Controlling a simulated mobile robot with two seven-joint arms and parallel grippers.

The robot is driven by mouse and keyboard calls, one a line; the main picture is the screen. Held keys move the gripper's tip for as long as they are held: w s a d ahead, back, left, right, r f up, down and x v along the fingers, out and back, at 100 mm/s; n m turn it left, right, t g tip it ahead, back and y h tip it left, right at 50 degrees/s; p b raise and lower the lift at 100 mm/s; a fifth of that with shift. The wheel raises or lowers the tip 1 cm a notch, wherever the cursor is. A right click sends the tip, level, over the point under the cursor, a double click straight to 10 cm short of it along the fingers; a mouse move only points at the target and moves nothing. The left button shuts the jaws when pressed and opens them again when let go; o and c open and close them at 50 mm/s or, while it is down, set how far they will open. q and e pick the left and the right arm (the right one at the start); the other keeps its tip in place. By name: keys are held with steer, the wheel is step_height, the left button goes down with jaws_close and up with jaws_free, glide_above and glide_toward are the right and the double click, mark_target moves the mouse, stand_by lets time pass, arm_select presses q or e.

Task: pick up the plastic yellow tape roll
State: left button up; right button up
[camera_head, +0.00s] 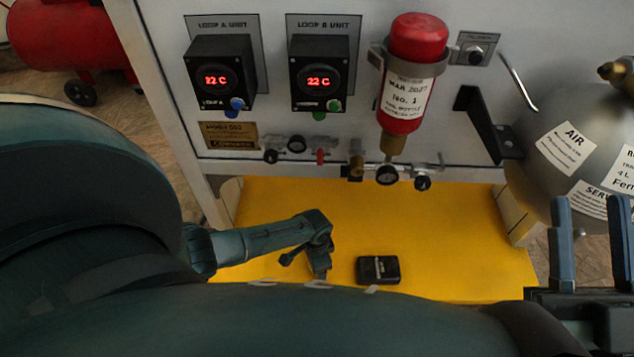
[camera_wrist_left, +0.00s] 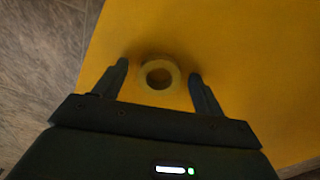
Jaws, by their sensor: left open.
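The yellow tape roll (camera_wrist_left: 146,72) shows in the left wrist view as a ring with a dark hole, lying flat on the yellow surface (camera_wrist_left: 245,50). My left gripper (camera_wrist_left: 159,70) is open, with one finger on each side of the ring in the picture. A small gap shows between the ring and each finger. I cannot tell how high the fingers are above the surface. In the head view the roll is not visible. My right gripper (camera_head: 590,199) is open and empty at the right edge of the head view, away from the yellow surface.
A small black box (camera_head: 378,270) lies on the yellow base. Above it stands a panel with two temperature units (camera_head: 220,72), a red bottle (camera_head: 418,38), gauges and valves. A grey air tank (camera_head: 590,120) is near my right gripper. The yellow base's right part is clear.

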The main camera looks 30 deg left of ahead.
arm_select(q)
steer(key=c, duration=1.1)
steer(key=shift+o, duration=0.2)
steer(key=shift+r, duration=0.1)
